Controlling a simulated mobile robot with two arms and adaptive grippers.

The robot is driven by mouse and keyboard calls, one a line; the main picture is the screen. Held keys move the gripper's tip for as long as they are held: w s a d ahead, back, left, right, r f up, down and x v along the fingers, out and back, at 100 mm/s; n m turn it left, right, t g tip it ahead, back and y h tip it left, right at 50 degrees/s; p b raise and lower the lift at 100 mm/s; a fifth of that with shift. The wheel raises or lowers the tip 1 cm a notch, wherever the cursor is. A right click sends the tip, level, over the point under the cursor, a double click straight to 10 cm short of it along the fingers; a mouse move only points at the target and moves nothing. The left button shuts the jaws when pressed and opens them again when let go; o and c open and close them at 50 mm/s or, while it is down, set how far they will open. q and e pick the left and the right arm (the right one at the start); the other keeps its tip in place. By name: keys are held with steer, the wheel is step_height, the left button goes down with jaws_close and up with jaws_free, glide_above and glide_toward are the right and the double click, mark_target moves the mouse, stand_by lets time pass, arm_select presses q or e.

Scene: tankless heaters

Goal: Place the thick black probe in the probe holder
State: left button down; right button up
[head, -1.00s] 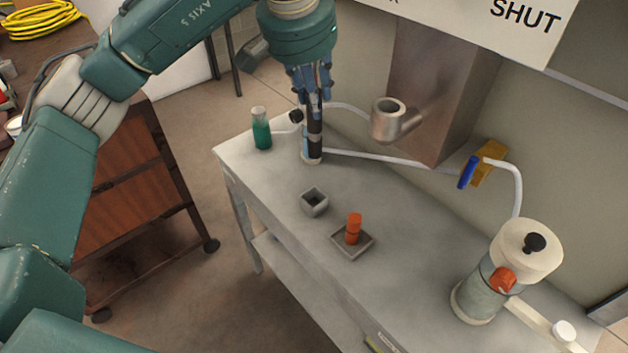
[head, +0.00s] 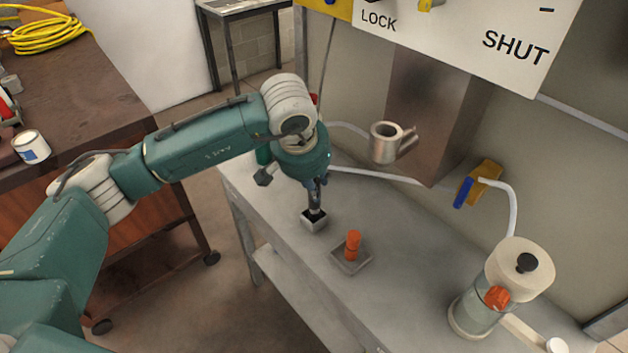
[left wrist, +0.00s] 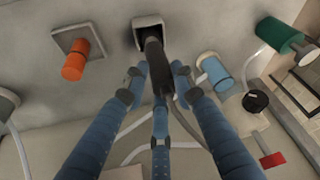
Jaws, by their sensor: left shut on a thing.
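The thick black probe (head: 315,201) is held upright by my left gripper (head: 316,184), which is shut on it. Its lower end is at the mouth of the small grey square probe holder (head: 312,223) on the bench. In the left wrist view the probe (left wrist: 153,50) points into the opening of the holder (left wrist: 149,22). I cannot tell how deep the tip sits. The blue fingers of my left gripper (left wrist: 157,82) close around the probe from several sides, with a dark cable beside it. My right gripper is not in view.
An orange peg (head: 352,245) stands on a square base just right of the holder. A metal cup (head: 386,143) juts out behind. A white-topped canister (head: 489,288) stands at the right. In the left wrist view a green bottle (left wrist: 279,34) and a light blue cylinder (left wrist: 219,76) stand nearby.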

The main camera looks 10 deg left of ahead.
arm_select(q)
steer(key=shift+f+b, duration=0.15)
steer(key=shift+b, duration=0.15)
steer(key=c, duration=1.4)
jaws_free()
steer(key=shift+r+p, duration=0.3)
steer(key=shift+p, duration=0.1)
steer(key=shift+r+b, duration=0.35)
steer(key=b+v, duration=0.2)
steer(key=v, duration=0.9)
steer(key=shift+s, duration=0.1)
